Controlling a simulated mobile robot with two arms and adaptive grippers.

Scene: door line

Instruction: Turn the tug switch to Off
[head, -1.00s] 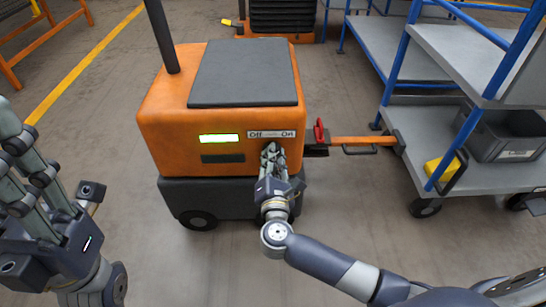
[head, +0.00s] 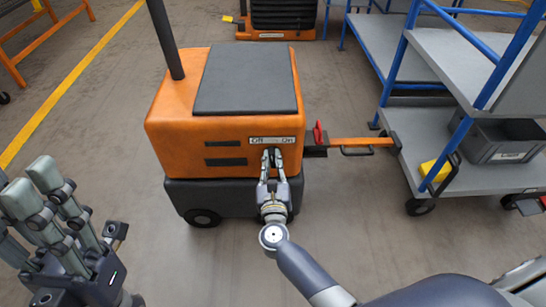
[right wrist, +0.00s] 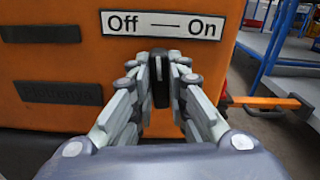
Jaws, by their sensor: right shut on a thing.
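The orange tug (head: 215,130) stands in the middle of the head view. Its switch label, "Off — On" (right wrist: 161,25), is at the right of its front face. The black switch knob (right wrist: 160,85) sits below the label in the right wrist view, roughly upright under the dash. My right gripper (head: 271,155) is shut on the knob, its fingers on both sides of it (right wrist: 159,62). They hide part of the knob, so its exact angle is hard to read.
An orange tow bar (head: 355,142) with a red lever (head: 318,133) joins the tug to a grey cart with blue posts (head: 470,135) on the right. A grey bin (head: 500,140) is on its lower shelf. Free floor lies left of the tug.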

